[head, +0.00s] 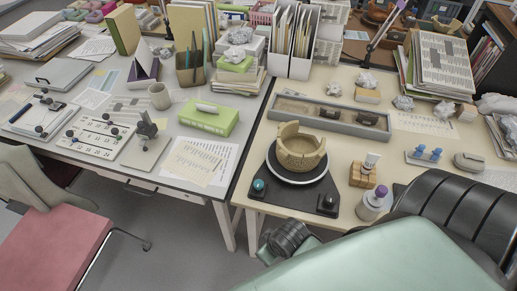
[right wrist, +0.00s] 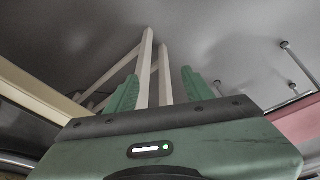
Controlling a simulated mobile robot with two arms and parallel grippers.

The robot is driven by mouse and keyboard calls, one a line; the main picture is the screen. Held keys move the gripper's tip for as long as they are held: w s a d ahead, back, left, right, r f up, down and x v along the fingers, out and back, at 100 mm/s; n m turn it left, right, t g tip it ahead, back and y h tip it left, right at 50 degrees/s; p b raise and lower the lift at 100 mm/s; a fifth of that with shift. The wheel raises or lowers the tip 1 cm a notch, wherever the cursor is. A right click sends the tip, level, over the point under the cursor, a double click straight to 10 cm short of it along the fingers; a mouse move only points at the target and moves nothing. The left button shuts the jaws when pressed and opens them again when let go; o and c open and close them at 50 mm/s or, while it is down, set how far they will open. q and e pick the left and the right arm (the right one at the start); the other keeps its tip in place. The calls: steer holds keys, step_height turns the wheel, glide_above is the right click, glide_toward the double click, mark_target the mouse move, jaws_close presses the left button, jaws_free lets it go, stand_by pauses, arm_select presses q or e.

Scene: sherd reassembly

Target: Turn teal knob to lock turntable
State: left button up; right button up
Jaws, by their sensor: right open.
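The teal knob (head: 258,185) sits on the left front of the dark turntable base (head: 290,199). A black knob (head: 327,203) is on the base's right front. The round turntable (head: 297,178) carries a tan, broken-rimmed clay vessel (head: 300,151). My right gripper (right wrist: 158,85) shows in the right wrist view with its two green fingers apart and nothing held between them. Pale table legs (right wrist: 146,70) stand beyond the fingers. The knob is not visible in that view. My left gripper is not in view.
A wooden block (head: 363,174) and a purple-capped bottle (head: 372,204) stand right of the turntable. A grey tray (head: 320,121) lies behind it. A white desk (head: 227,150) with papers adjoins at left. A pink chair (head: 55,238) stands at lower left.

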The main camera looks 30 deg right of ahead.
steer(key=w+r+n+t+h, duration=0.15)
steer(key=w+r+t, duration=0.25)
steer(key=w+r, duration=0.45)
steer(key=w+d+r+n+t+p, duration=0.15)
steer(key=w+r+t, duration=0.3)
steer(key=r, duration=0.75)
steer(key=w+r+n+t, duration=0.2)
steer(key=w+r+t, duration=0.2)
steer(key=w+r, duration=0.5)
steer(key=a+r+n+t+y, duration=0.3)
steer(key=a+r+n+y, duration=0.95)
steer(key=n, duration=0.25)
steer(key=s+a+n+g+y, duration=0.1)
steer(key=a+n+g+y, duration=0.3)
steer(key=a+n, duration=0.15)
steer(key=n+g+h, duration=1.5)
steer(key=n, duration=0.2)
glide_above(259, 183)
steer(key=shift+m+t, duration=0.25)
step_height(259, 183, down, 25)
steer(key=shift+f, duration=0.1)
step_height(259, 183, down, 8)
steer(key=shift+r+p, duration=0.25)
steer(key=shift+p, duration=0.5)
